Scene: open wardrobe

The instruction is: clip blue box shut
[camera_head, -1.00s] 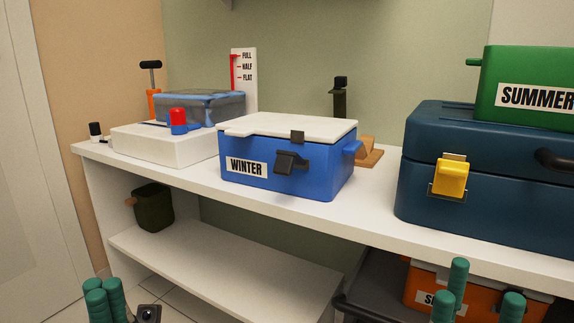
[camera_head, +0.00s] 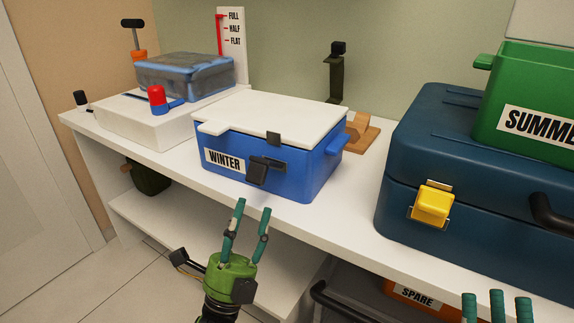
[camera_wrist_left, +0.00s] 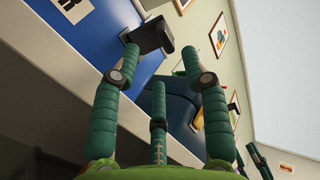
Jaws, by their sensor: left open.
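The blue box (camera_head: 318,178), labelled WINTER, stands on the upper shelf. Its white lid (camera_head: 265,118) lies flat on top. A black latch (camera_head: 258,171) sticks out from the box's front, below a small black catch (camera_head: 273,139) on the lid's edge; the two are apart. My left gripper (camera_head: 252,204) is open and empty, below and in front of the latch, fingers pointing up towards it. In the left wrist view, the latch (camera_wrist_left: 151,37) shows just beyond and between the fingertips. My right gripper (camera_head: 496,297) is at the bottom right, its fingers spread and empty.
A dark blue case (camera_head: 455,130) with a yellow latch stands right of the box, a green box (camera_head: 525,95) on top. A white block (camera_head: 118,127) with a red-and-blue item is at left. A wooden piece (camera_head: 362,138) lies behind. The shelf's front edge (camera_head: 345,225) is near my left gripper.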

